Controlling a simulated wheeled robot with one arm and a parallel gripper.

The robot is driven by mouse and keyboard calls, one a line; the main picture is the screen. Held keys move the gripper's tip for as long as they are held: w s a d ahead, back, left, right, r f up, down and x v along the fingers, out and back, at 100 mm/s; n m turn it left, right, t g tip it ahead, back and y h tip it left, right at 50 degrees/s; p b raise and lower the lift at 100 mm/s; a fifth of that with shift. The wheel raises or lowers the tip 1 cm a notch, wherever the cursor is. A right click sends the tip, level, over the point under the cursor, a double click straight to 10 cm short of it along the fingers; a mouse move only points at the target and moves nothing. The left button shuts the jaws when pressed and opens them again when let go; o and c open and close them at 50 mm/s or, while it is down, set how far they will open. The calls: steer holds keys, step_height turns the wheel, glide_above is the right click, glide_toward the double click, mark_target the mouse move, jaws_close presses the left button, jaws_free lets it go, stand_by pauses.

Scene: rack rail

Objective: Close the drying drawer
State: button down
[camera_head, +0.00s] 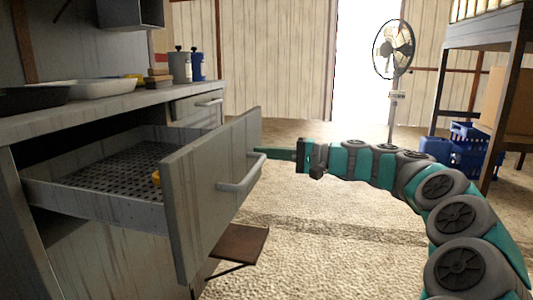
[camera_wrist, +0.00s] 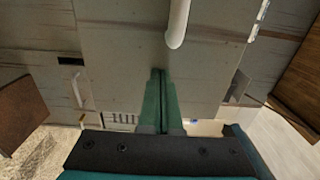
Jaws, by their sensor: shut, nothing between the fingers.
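The drying drawer (camera_head: 212,190) is grey and stands pulled well out of the counter in the head view. Its floor is a dark perforated mesh, and a small yellow thing (camera_head: 156,178) lies inside behind the front panel. A light bar handle (camera_head: 243,178) is on the front panel; it also shows in the wrist view (camera_wrist: 178,25). My gripper (camera_head: 259,151) is shut and empty, its tips at the outer face of the panel, near the handle. In the wrist view the closed fingers (camera_wrist: 158,72) point at the panel (camera_wrist: 120,60). I cannot tell whether they touch it.
The counter (camera_head: 75,112) holds dark and white trays, small blocks and grey and blue canisters (camera_head: 180,66). A smaller drawer (camera_head: 197,106) beyond is shut or nearly shut. A brown board (camera_head: 240,243) sits low below the drawer. A fan (camera_head: 394,50) and blue crates (camera_head: 468,150) stand farther back. Open floor lies right.

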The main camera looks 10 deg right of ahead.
mark_target(164, 149)
steer(key=p+x, duration=0.3)
steer(key=x, duration=2.6)
steer(key=shift+f+p, duration=0.1)
steer(key=shift+p, duration=0.25)
steer(key=shift+a, duration=0.3)
